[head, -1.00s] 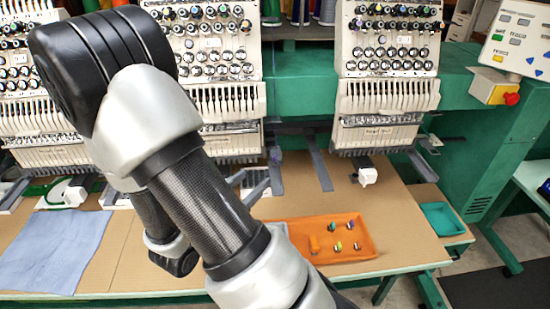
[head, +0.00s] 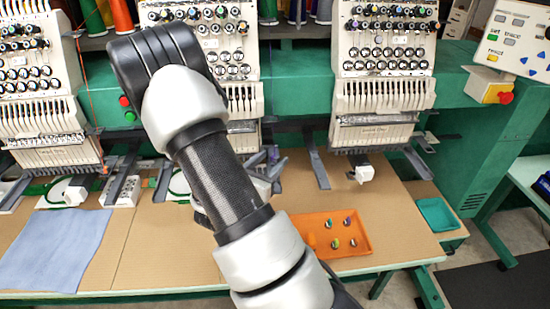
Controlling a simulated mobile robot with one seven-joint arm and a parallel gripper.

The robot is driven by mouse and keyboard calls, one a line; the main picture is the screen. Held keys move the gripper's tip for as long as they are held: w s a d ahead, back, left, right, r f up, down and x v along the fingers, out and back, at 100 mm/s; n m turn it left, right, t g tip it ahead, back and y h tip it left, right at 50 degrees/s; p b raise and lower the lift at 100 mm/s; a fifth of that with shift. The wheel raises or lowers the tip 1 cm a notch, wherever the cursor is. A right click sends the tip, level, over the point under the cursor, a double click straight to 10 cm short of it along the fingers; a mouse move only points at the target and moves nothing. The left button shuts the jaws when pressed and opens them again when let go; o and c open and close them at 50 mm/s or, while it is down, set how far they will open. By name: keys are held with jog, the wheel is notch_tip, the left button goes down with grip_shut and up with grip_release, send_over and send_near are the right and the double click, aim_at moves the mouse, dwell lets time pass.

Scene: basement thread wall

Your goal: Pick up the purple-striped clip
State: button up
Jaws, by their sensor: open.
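Several small clips lie apart in an orange tray (head: 362,250) on the tan table. The clip at the back right (head: 347,221) seems to carry the purple stripe, though it is very small here. A greenish clip (head: 328,224) lies to its left, a yellow-green clip (head: 335,243) in front, and another clip (head: 353,242) at the front right with an unclear colour. My gripper (head: 270,174) shows only in part past my arm, its grey fingers apart, left of and behind the tray. It touches none of the clips.
Embroidery machine heads (head: 380,90) hang over the back of the table, with grey bars (head: 318,170) reaching forward below. A blue cloth (head: 52,250) lies at the left. A teal tray (head: 438,215) stands at the right. Bare table surrounds the orange tray's right side.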

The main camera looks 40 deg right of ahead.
grip_shut()
dwell(0.3)
notch_tip(320, 180, up, 28)
jog(key=p, duration=0.2)
